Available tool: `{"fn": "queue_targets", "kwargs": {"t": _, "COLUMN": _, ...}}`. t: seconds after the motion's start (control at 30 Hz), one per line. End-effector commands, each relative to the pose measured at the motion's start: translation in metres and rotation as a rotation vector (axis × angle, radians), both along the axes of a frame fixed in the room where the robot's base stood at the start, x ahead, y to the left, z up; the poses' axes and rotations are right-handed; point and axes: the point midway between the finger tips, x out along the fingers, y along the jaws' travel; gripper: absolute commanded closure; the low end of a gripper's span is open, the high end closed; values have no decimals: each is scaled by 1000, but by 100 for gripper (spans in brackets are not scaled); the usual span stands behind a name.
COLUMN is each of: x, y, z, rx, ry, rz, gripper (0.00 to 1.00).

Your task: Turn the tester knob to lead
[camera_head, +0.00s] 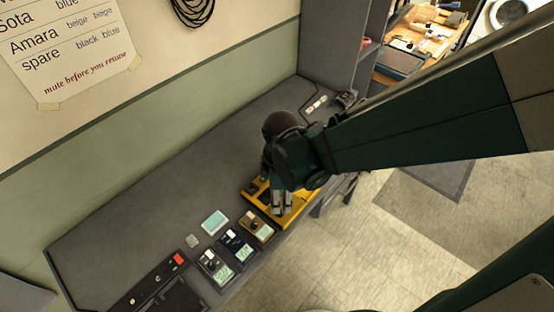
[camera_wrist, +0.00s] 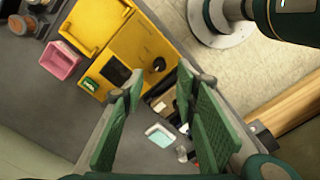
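The yellow tester (camera_wrist: 140,45) lies on the bench in the wrist view, with a dark square panel (camera_wrist: 117,71) and a small green-and-white label. A round black knob (camera_wrist: 159,64) sits on its face near the right edge. The knob's pointer and any marks, including "lead", are too small to read. My gripper (camera_wrist: 160,86) is open and empty, its green-padded fingers apart, with the knob visible beyond the fingertips and not touched. In the head view my gripper (camera_head: 282,205) hangs over the yellow tester (camera_head: 300,201), partly covering it and hiding the knob.
A tan pack (camera_head: 256,227), a navy pack (camera_head: 237,244) and a grey pack (camera_head: 214,267) stand along the bench's front edge. A pale teal pad (camera_head: 215,221) lies behind them. A pink bin (camera_wrist: 62,58) is beside the tester.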

Motion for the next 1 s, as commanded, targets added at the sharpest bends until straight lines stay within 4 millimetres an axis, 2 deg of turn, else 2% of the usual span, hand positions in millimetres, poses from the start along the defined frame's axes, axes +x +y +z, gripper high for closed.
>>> {"fn": "queue_targets", "kwargs": {"t": 0.6, "x": 0, "y": 0, "z": -56, "rx": 0, "ry": 0, "rz": 0, "gripper": 70}}
{"fn": "queue_targets", "kwargs": {"t": 1.0, "x": 0, "y": 0, "z": -69, "rx": 0, "ry": 0, "rz": 0, "gripper": 70}}
